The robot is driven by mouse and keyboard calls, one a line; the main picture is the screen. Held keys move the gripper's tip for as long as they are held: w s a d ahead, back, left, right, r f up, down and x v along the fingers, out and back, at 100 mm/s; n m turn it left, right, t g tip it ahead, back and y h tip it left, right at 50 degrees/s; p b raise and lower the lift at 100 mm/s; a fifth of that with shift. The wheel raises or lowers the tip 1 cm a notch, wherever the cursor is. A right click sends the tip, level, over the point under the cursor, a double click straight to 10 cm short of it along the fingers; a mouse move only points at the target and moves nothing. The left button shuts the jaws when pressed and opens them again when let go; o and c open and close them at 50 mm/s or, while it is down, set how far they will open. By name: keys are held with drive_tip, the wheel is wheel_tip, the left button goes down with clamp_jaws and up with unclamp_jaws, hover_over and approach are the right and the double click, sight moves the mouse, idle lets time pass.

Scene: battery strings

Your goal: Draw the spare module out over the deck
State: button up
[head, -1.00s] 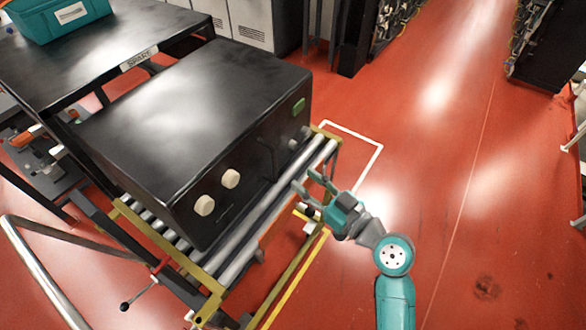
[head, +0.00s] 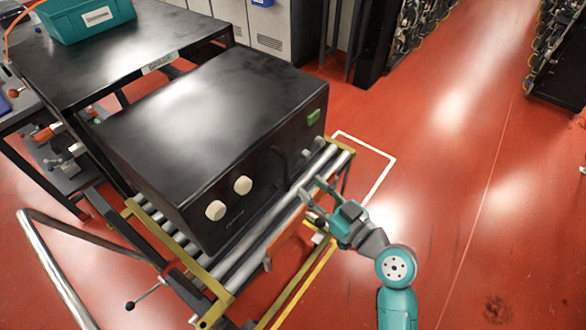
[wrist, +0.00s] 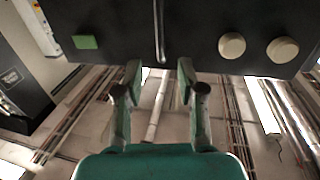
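The spare module is a large black box (head: 215,105) lying on the roller deck (head: 250,255). Its front face has two cream round knobs (head: 243,185), a green label (head: 313,116) and an upright bar handle (head: 287,170). My gripper (head: 310,192) is in front of that face, near the handle. In the wrist view my gripper (wrist: 160,82) has its two fingers apart with nothing between them. The handle (wrist: 160,32) stands ahead, lined up with the gap between the fingers. The module's face (wrist: 195,55) fills the top of that view. The module's rear underside is hidden.
The deck has a yellow frame (head: 220,310). A black bench (head: 130,60) with a teal bin (head: 90,18) stands behind the module. A metal rail (head: 60,270) is at the left. Red floor on the right is open, with racks (head: 562,60) beyond.

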drive_tip(key=x, duration=0.9)
drive_tip(key=shift+w+a, duration=0.15)
drive_tip(key=shift+a, duration=0.05)
clamp_jaws()
